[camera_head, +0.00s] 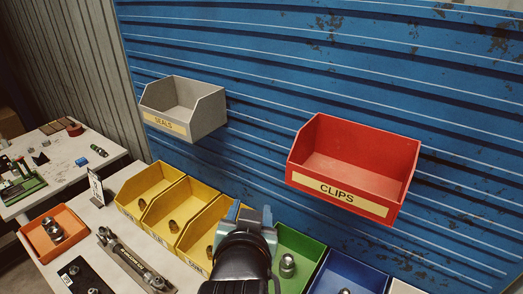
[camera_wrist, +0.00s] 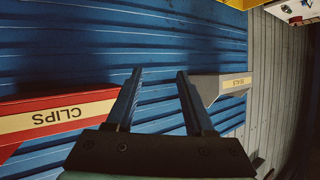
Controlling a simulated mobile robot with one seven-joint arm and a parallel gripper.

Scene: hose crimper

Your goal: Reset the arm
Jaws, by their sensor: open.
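My gripper (camera_head: 252,212) is in the lower middle of the head view, above the row of bins and in front of the blue corrugated wall. In the wrist view my gripper (camera_wrist: 159,74) has its two fingers spread apart. Nothing is between them, only the blue wall beyond. The arm hides part of the bins behind it in the head view.
A red CLIPS bin (camera_head: 375,160) and a grey SEALS bin (camera_head: 208,112) hang on the wall (camera_head: 270,60). Below stand yellow bins (camera_head: 150,186), a green bin (camera_head: 300,250), a blue bin (camera_head: 350,272) and an orange bin (camera_head: 35,238). A crimper-like tool (camera_head: 132,258) lies beside them.

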